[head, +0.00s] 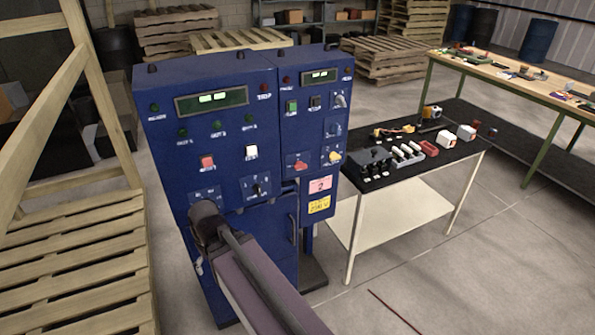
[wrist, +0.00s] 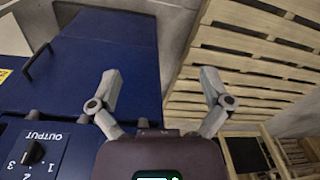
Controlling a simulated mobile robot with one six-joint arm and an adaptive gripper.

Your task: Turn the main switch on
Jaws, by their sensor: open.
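A blue control cabinet (head: 230,140) stands in the middle of the head view. The labels there are too small to read, so I cannot tell which is the main switch. My gripper (wrist: 160,80) is open and empty in the wrist view, its two fingers spread wide. It is in front of the cabinet's lower left part. A black knob (wrist: 33,152) marked OUTPUT, with positions 1 to 3, appears upside down at the wrist view's lower left.
The cabinet also has a red button (head: 207,162), a white button (head: 251,152) and green displays. A black-topped table (head: 455,146) with small parts stands to the right. Wooden pallets (head: 75,280) lie to the left. The floor (head: 470,270) at front right is mostly clear.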

